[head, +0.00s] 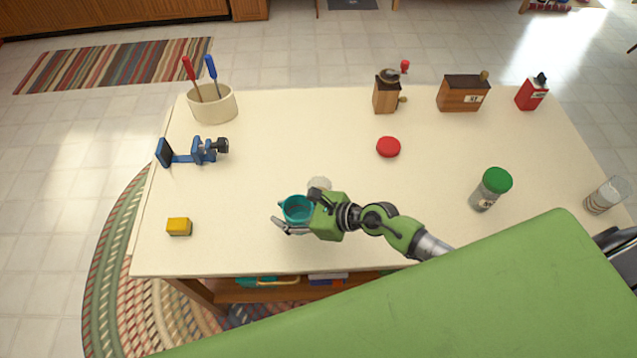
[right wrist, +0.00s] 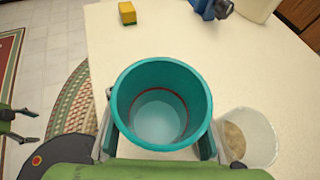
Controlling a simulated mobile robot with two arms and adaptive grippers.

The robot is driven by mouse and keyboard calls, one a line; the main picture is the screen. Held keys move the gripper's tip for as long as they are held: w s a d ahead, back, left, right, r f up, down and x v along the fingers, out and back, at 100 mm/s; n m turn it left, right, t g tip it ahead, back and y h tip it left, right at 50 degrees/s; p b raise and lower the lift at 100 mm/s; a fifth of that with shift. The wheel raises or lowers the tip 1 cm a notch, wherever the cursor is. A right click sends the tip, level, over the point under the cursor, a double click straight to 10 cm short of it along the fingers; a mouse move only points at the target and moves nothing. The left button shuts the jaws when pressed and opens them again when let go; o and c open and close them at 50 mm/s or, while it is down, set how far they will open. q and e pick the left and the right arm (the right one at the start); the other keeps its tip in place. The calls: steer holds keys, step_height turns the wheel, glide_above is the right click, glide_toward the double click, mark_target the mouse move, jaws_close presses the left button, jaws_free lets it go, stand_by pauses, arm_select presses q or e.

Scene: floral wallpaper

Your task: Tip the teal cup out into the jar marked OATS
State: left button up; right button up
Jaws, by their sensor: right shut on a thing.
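The teal cup (head: 297,209) is upright in my right gripper (head: 291,222), which is shut on it near the table's front edge. In the right wrist view the cup (right wrist: 190,88) shows a red ring inside and a pale, bluish bottom; I cannot tell what it holds. A clear open container (right wrist: 262,135) with something tan inside stands right beside the cup. It is partly behind my right gripper in the head view (head: 319,184). No OATS lettering is readable. My left gripper (right wrist: 34,127) shows at the left edge of the right wrist view, off the table, fingers apart.
A green-lidded jar (head: 491,190) and a clear glass (head: 607,195) stand at the right. A red lid (head: 388,147) lies mid-table. A yellow block (head: 179,227), blue clamp-like tool (head: 192,152) and cream crock (head: 213,107) are at the left. A grinder (head: 386,95) stands behind.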

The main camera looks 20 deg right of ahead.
mark_target(286, 202)
steer(key=shift+w, duration=0.1)
step_height(286, 202, up, 5)
steer(key=p, duration=0.5)
steer(key=shift+d, duration=0.15)
stand_by(0.3)
